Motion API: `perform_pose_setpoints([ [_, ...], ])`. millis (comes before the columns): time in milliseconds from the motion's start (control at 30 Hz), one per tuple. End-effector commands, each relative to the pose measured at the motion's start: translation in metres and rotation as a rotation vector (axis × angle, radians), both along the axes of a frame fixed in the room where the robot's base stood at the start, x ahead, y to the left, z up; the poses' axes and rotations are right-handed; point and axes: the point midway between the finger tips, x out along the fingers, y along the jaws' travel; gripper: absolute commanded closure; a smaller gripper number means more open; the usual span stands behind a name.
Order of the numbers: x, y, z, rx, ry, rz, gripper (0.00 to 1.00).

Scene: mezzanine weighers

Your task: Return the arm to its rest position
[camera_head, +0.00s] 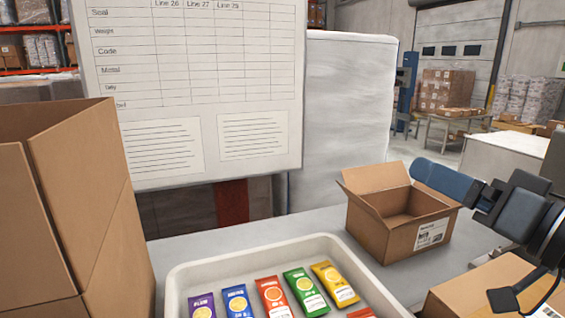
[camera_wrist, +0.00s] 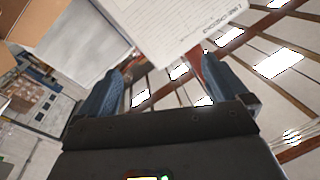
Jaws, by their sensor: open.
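My gripper (camera_head: 442,182) is at the right of the head view, raised beside the open carton's right side. Its blue finger pad overlaps the carton's right flap in the picture. In the wrist view my gripper (camera_wrist: 160,88) shows two blue fingers spread wide apart with nothing between them. My arm's dark links run off to the right edge of the head view.
A small open carton (camera_head: 376,222) stands on the grey table (camera_head: 310,222). A white tray (camera_head: 180,276) holds several coloured sachets. Tall cardboard boxes (camera_head: 85,190) block the left; another box (camera_head: 470,290) is at front right. A whiteboard (camera_head: 200,110) stands behind.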

Motion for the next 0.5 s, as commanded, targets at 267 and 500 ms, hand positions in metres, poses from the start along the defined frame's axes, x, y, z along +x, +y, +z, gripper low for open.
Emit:
perform_pose_setpoints([
  [267,-0.018,0.018,-0.052,0.213,-0.006,-0.178,0.00],
  [500,-0.058,0.029,-0.117,0.274,0.056,-0.345,0.00],
])
